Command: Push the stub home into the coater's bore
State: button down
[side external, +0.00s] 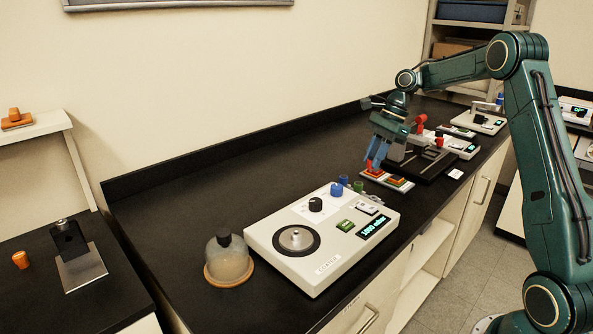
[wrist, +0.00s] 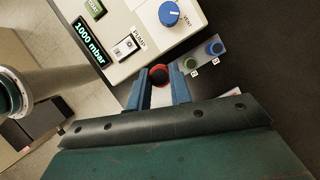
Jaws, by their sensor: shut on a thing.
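The coater (side external: 330,262) is a white box on the black bench, with a metal disc in a black ring on its top; the bore's small mark (side external: 296,238) shows at the disc's middle. Part of its panel shows in the wrist view (wrist: 124,18). My gripper (wrist: 160,80) is shut on the stub (wrist: 158,76), which shows as a dark round top with a red rim between the blue fingers. In the side external view my gripper (side external: 375,160) points down beyond the coater's right end, well away from the bore. The stub is too small to make out there.
A small rack (wrist: 205,60) with a blue and a green piece stands beside the coater. A glass bell jar (side external: 228,262) stands left of the coater. A tray with coloured squares (side external: 398,184) and a dark-based instrument (side external: 430,166) lie close to my gripper. The bench behind the coater is clear.

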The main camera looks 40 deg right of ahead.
jog(key=w+a+r+n+g, duration=0.1)
jog(key=w+a+n, duration=0.15)
jog(key=a, duration=1.25)
jog(key=n+g, duration=0.1)
jog(key=n, duration=0.2)
send_over(294, 234)
jog(key=d, duration=0.1)
jog(key=shift+d+r, duration=0.15)
jog(key=shift+r, duration=0.25)
jog(key=shift+f, duration=0.15)
jog(key=shift+f, duration=2.35)
jog(key=shift+f, duration=1.3)
jog(key=c, duration=1.2)
grip_release()
jog(key=shift+r, duration=0.15)
jog(key=shift+c, duration=0.4)
notch_tip(294, 234, up, 7)
